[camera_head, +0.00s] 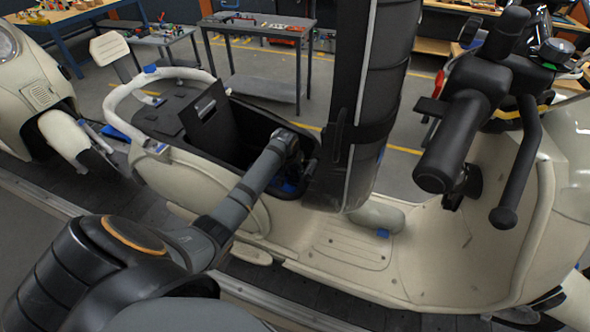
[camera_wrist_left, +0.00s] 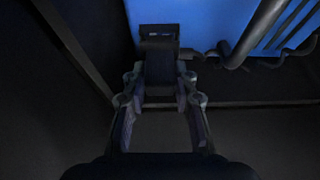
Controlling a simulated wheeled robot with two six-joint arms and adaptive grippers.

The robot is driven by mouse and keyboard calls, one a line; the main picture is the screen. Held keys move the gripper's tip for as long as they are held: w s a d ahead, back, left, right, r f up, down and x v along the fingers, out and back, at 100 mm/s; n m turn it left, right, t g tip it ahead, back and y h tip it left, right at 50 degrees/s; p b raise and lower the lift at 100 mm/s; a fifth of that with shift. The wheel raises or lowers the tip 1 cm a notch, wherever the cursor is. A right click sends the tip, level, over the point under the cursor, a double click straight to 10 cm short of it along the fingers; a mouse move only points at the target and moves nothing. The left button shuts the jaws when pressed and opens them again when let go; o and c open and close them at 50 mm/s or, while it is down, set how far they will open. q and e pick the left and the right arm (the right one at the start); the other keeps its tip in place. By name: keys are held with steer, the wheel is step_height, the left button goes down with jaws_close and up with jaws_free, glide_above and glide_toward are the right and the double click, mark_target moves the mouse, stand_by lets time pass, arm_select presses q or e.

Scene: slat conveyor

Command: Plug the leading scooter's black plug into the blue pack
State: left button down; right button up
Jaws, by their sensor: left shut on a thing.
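The cream scooter (camera_head: 330,250) in front of me has its black seat (camera_head: 372,90) raised upright and its underseat bay (camera_head: 250,145) open. My left arm reaches into this bay from the left. My left gripper (camera_head: 290,172) is down inside it, its fingertips mostly hidden in the head view. In the left wrist view the gripper (camera_wrist_left: 161,98) is shut on a dark block, apparently the black plug (camera_wrist_left: 160,66). The plug's far end is by a dark fitting at the edge of the blue pack (camera_wrist_left: 198,18). I cannot tell whether it is seated. My right gripper is not in view.
Dark cables (camera_wrist_left: 258,32) cross the blue pack at the upper right of the wrist view. The bay walls are close around the gripper. Handlebars (camera_head: 480,125) stand at the right. Another cream scooter (camera_head: 40,95) is at the left. A grey table (camera_head: 262,88) stands behind.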

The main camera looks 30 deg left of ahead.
arm_select(q)
steer(key=shift+s+d+f, duration=0.1)
steer(key=shift+f, duration=0.5)
steer(key=c, duration=1.3)
jaws_free()
steer(key=shift+c, duration=0.2)
steer(key=o, duration=0.4)
steer(key=shift+s+d+f, duration=0.1)
steer(key=shift+c, duration=0.2)
steer(key=v, duration=0.8)
steer(key=shift+r, duration=0.35)
